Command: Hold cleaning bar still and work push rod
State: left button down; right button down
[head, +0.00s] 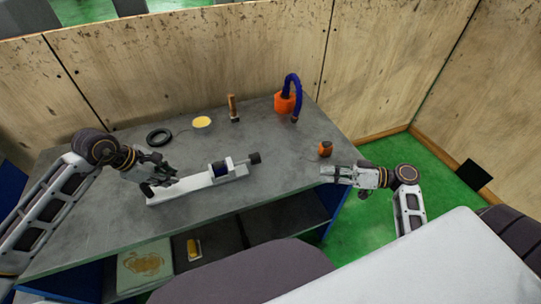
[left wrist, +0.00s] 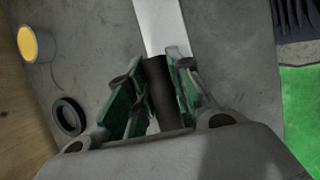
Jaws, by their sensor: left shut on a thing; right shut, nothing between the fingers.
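A long white bar-shaped device (head: 200,186) lies on the grey table, with a dark blue and white collar (head: 219,169) and a black rod end (head: 254,158) toward its right. I take it for the cleaning bar and push rod. My left gripper (head: 163,180) is at the device's left end. In the left wrist view, my left gripper (left wrist: 155,72) is shut around a dark cylindrical part (left wrist: 159,92), with the white bar (left wrist: 161,25) extending beyond it. Its lower end is hidden by the gripper. My right gripper (head: 331,173) is shut and empty at the table's right edge, apart from the device.
Behind the device are a black ring (head: 158,137), a yellow-topped cup (head: 202,123), a wooden-handled tool (head: 233,108) and an orange container (head: 284,103) with a blue hose. A small orange object (head: 325,149) stands near my right gripper.

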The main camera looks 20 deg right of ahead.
aim_at(255, 159)
jog(key=w+d+f+m+t+h, duration=0.2)
jog(key=d+f+m+t, duration=0.1)
jog(key=m, duration=1)
jog(key=shift+d+t, duration=0.6)
jog(key=shift+d, duration=0.55)
jog(key=shift+a, duration=0.15)
jog(key=x, duration=1.9)
jog(key=shift+w+a, duration=0.15)
jog(key=shift+w, duration=0.05)
jog(key=a, duration=0.2)
jog(key=shift+w+a, duration=0.1)
jog(key=shift+a, duration=1)
jog(key=shift+a, duration=0.1)
